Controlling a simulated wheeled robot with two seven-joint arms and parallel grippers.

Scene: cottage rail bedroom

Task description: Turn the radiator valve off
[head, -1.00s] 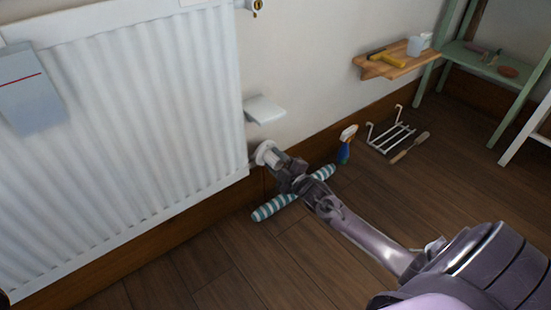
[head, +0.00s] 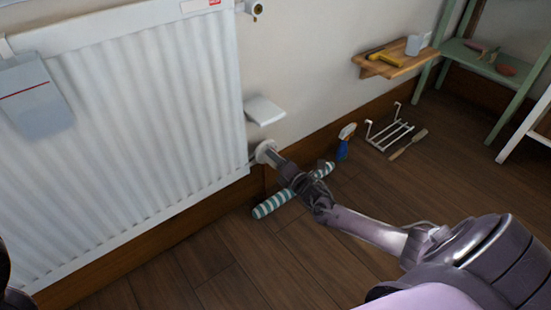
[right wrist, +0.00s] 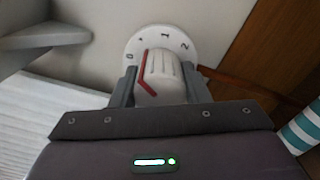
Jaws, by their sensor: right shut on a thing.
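The radiator valve has a white ribbed knob (right wrist: 166,75) with a red mark along its left side in the right wrist view. Behind it is a round white dial (right wrist: 178,44) marked 0, a small symbol, 1 and 2. The red mark's upper end lies near the 0 and the symbol; the exact setting is hard to tell. My right gripper (right wrist: 160,88) is shut on the knob, one finger on each side. In the head view the valve (head: 265,151) sits at the radiator's lower right corner, with my right gripper (head: 279,163) at it. My left gripper is not in view.
The white radiator (head: 130,140) fills the left. A small white shelf (head: 265,110) juts out above the valve. A striped roll (head: 275,204) lies on the floor under my wrist. A spray bottle (head: 345,141), white rack (head: 388,132) and wooden shelf (head: 395,67) are right.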

